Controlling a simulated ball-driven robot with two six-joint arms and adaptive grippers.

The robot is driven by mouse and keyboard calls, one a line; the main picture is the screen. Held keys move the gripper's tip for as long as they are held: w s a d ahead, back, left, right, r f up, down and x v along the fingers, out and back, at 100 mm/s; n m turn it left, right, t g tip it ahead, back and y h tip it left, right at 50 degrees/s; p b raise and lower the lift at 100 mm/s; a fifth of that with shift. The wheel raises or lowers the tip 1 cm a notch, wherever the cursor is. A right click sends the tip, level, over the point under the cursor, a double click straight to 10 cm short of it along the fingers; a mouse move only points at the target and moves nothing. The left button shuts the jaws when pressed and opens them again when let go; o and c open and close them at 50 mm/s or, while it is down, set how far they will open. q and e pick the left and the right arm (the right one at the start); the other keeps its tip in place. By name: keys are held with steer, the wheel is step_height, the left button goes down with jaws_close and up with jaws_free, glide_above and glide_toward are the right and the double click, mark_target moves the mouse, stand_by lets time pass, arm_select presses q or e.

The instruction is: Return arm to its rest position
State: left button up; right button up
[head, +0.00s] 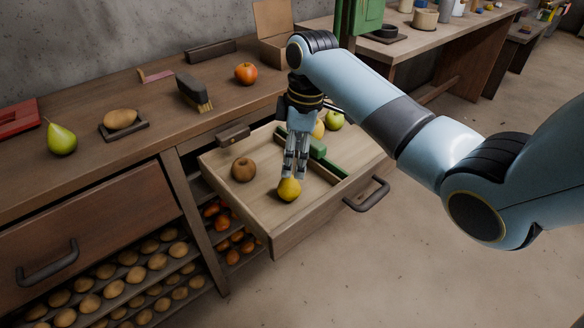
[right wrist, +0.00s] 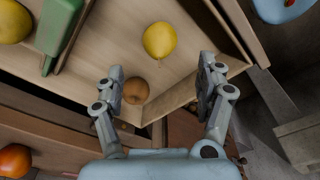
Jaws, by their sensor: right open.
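My right arm reaches in from the right in the head view, with its right gripper (head: 294,176) pointing down over the open drawer (head: 318,216). In the right wrist view the gripper (right wrist: 161,78) is open with nothing held between its fingers. A yellow pear (head: 289,190) lies in the drawer just below the fingertips; it also shows beyond them in the right wrist view (right wrist: 160,41). A brown round fruit (head: 243,169) lies left of the pear, and also shows between the fingers in the wrist view (right wrist: 135,91). My left gripper is out of view.
A green bar (head: 329,160) lies in the drawer near a yellow fruit (head: 318,129) and a green apple (head: 334,120). Open floor lies right of the drawer.

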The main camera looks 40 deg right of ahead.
steer(key=shift+r, duration=0.6)
